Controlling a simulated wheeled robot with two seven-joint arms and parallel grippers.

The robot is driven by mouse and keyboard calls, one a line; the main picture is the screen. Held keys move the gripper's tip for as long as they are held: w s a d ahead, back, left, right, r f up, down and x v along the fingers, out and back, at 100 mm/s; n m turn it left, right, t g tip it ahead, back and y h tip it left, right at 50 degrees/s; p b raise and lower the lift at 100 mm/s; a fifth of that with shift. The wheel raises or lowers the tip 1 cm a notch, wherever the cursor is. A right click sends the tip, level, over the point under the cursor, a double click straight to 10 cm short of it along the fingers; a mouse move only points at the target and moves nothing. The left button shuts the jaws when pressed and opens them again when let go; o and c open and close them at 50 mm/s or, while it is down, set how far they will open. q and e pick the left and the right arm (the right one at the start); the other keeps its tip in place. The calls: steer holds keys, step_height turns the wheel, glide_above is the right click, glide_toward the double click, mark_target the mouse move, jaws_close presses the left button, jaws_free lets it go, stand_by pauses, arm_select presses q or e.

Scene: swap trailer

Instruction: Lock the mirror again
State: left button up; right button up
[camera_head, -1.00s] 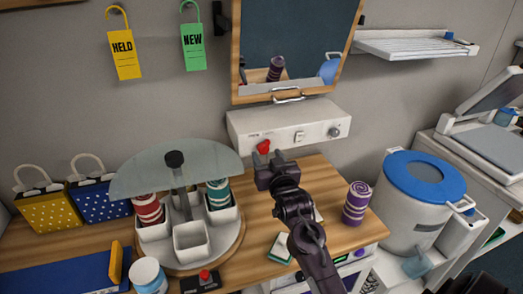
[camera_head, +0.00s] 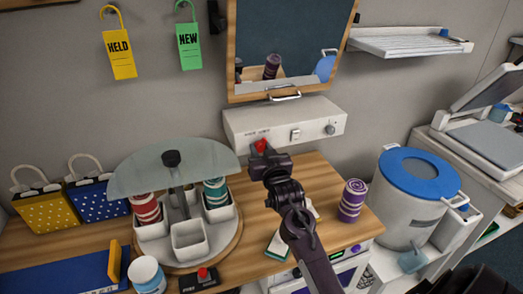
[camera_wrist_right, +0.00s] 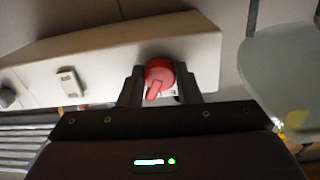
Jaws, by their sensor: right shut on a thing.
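The mirror (camera_head: 290,45) is a wood-framed panel on the wall with a metal handle (camera_head: 284,94) at its lower edge. Below it is a white control box (camera_head: 315,117) with a red knob (camera_head: 261,145) at its left, a switch and a grey dial. My right gripper (camera_head: 262,157) is at the red knob. In the right wrist view the red knob (camera_wrist_right: 159,76) sits between the two fingers, which are shut on it; its pointer tilts down and slightly left there. My left gripper is not in view.
A turntable with white cups (camera_head: 189,240) and a glass top (camera_head: 172,170) stands left of my right arm. A purple striped roll (camera_head: 352,200) stands to its right, with a blue-lidded bin (camera_head: 420,178) beyond. Two tags (camera_head: 119,55) hang on the wall.

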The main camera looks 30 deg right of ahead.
steer(key=shift+r+m, duration=0.15)
steer(key=shift+m, duration=0.35)
steer(key=shift+m+p, duration=0.35)
steer(key=shift+m, duration=0.15)
steer(key=o, duration=1)
steer(key=shift+c, duration=0.2)
